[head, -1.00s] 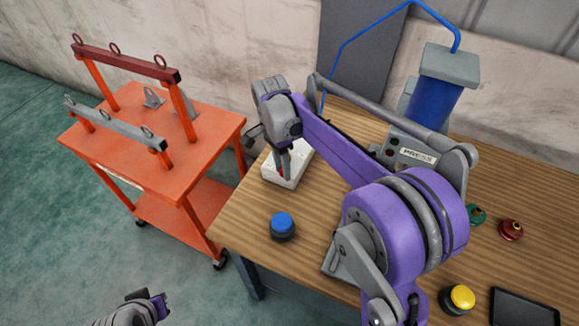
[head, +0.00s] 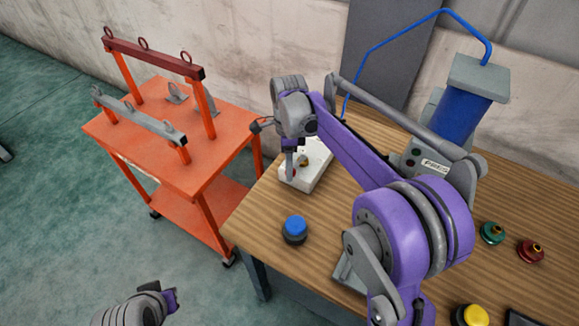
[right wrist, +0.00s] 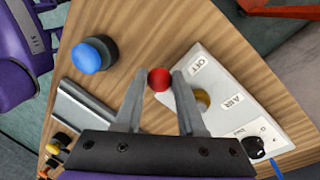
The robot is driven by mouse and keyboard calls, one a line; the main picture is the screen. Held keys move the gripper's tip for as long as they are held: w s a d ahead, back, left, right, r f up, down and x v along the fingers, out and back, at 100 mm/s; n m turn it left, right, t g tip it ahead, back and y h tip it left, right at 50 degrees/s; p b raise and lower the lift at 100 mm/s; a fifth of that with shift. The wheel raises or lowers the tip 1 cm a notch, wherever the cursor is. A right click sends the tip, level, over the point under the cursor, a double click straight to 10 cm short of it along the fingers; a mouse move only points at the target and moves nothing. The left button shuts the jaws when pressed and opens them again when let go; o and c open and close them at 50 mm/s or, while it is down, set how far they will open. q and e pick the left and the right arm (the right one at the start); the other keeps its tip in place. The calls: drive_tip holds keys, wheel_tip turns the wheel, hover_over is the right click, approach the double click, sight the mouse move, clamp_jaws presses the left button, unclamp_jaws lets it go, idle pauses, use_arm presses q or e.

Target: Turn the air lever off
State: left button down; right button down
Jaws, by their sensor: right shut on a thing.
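The air lever's red ball knob (right wrist: 159,79) sits between the two fingers of my right gripper (right wrist: 157,78) in the right wrist view. The gripper is shut on this knob. The lever's brass pivot (right wrist: 202,99) is on a white panel (right wrist: 228,82) marked OFF and AIR; the rod between knob and pivot is mostly hidden by a finger. In the head view the right gripper (head: 290,172) points down at the panel's near left end (head: 318,168). My left gripper (head: 172,299) is low at the left, away from the table; its jaw opening is unclear.
A blue button (head: 295,229) stands on the wooden table (head: 265,210) near the panel. A press (head: 460,110), green (head: 492,233) and red (head: 531,250) fittings and a yellow button (head: 475,315) are to the right. An orange cart (head: 190,150) stands left.

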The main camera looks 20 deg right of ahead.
drive_tip(key=shift+d, duration=0.1)
drive_tip(key=c, duration=0.5)
unclamp_jaws()
drive_tip(key=shift+d, duration=0.1)
drive_tip(key=shift+r, duration=0.15)
wheel_tip(320, 180, up, 10)
drive_tip(key=w, duration=0.2)
drive_tip(key=shift+d+r+p, duration=0.15)
drive_tip(key=shift+d+p, duration=0.05)
drive_tip(key=shift+p, duration=0.2)
